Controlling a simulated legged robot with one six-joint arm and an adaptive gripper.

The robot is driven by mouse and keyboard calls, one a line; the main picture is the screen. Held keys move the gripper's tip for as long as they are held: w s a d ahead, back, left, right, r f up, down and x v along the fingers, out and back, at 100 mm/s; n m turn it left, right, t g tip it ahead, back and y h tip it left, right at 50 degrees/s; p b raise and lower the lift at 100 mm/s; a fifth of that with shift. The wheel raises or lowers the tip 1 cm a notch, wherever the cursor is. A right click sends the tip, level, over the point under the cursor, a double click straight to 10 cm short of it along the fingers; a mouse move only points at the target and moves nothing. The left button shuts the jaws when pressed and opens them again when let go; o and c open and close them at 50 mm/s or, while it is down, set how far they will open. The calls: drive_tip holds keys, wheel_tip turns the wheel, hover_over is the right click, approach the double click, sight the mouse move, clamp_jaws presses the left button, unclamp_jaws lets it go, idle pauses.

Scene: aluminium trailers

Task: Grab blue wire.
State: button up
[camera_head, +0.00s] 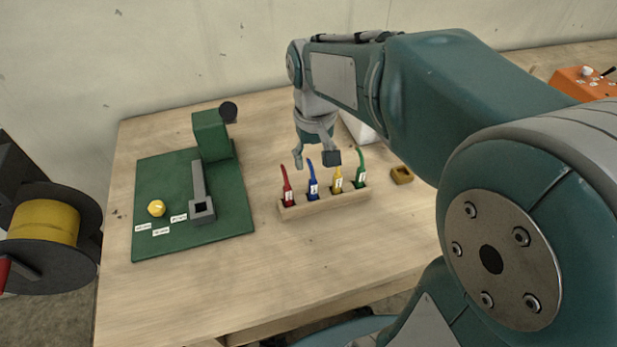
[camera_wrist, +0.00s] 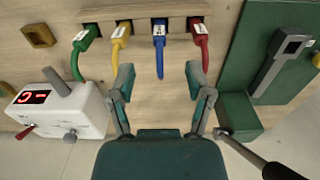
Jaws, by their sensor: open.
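The blue wire (camera_head: 312,184) stands in the wooden holder (camera_head: 325,207) between the red wire (camera_head: 287,187) and the yellow wire (camera_head: 337,182). The green wire (camera_head: 361,170) is at the holder's right end. My gripper (camera_head: 318,162) is open and empty, just behind and above the holder. In the wrist view the blue wire (camera_wrist: 159,45) hangs between my open fingers (camera_wrist: 160,82), slightly beyond their tips. Its free end reaches down toward the gap. The red wire (camera_wrist: 201,45) is by the right finger, and the yellow wire (camera_wrist: 119,40) is by the left finger.
A green board (camera_head: 150,185) with a grey slotted bar and a yellow knob lies left of the holder. A white box (camera_wrist: 62,112) with a red display stands near my gripper. A small wooden block (camera_head: 402,175) sits right of the holder. The table front is clear.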

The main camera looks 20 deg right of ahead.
sight(314, 180)
drive_tip(key=f, duration=0.6)
drive_tip(key=w+f, duration=0.1)
drive_tip(key=f, duration=0.2)
drive_tip(key=shift+f, duration=0.4)
drive_tip(key=shift+a+f, duration=0.1)
drive_tip(key=shift+a, duration=0.05)
drive_tip(key=shift+d, duration=0.3)
clamp_jaws()
